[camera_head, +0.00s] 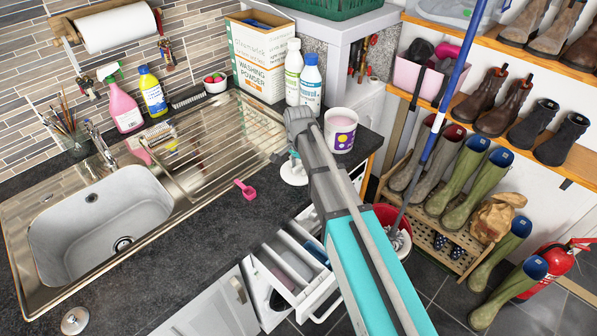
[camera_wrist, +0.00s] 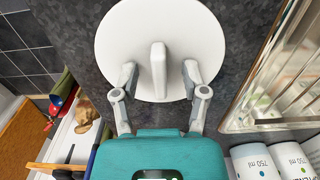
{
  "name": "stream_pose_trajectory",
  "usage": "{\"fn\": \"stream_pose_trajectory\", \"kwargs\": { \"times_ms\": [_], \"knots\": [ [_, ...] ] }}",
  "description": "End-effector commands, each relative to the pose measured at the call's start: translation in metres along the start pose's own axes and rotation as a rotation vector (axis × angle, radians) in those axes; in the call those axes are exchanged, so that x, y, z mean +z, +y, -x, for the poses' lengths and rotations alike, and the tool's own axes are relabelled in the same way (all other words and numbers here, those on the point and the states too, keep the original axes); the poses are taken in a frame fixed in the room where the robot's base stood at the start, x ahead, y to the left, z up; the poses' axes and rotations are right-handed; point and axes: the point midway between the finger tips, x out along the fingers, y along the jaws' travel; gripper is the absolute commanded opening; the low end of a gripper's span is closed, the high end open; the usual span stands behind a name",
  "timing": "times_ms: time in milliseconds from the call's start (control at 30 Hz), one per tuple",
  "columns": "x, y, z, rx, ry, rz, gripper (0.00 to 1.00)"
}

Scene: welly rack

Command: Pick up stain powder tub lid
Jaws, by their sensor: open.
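The white round stain powder tub lid (camera_head: 290,174) lies on the dark worktop, partly hidden by my arm in the head view. In the wrist view, the lid (camera_wrist: 122,38) shows a raised bar handle (camera_wrist: 158,65) across its middle. My gripper (camera_wrist: 160,78) is open, with one finger on each side of the handle and gaps between. In the head view, my gripper (camera_head: 295,158) is at the lid, mostly hidden by my arm. The white and purple tub (camera_head: 340,131) stands open beside my arm, with pale powder inside.
A pink scoop (camera_head: 245,189) lies left of the lid. The steel drainer and sink (camera_head: 100,210) are farther left. Two white bottles (camera_head: 310,85) and a washing powder box (camera_head: 258,60) stand behind. An open drawer (camera_head: 295,270) juts out below the worktop.

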Motion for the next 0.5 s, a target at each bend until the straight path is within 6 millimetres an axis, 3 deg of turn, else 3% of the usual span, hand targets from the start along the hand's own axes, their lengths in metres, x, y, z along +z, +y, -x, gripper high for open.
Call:
{"fn": "stream_pose_trajectory", "kwargs": {
  "times_ms": [167, 500],
  "knots": [
    [0.0000, 0.0000, 0.0000, 0.000, 0.000, 0.000, 0.57],
    [0.0000, 0.0000, 0.0000, 0.000, 0.000, 0.000, 0.00]
  ]
}}
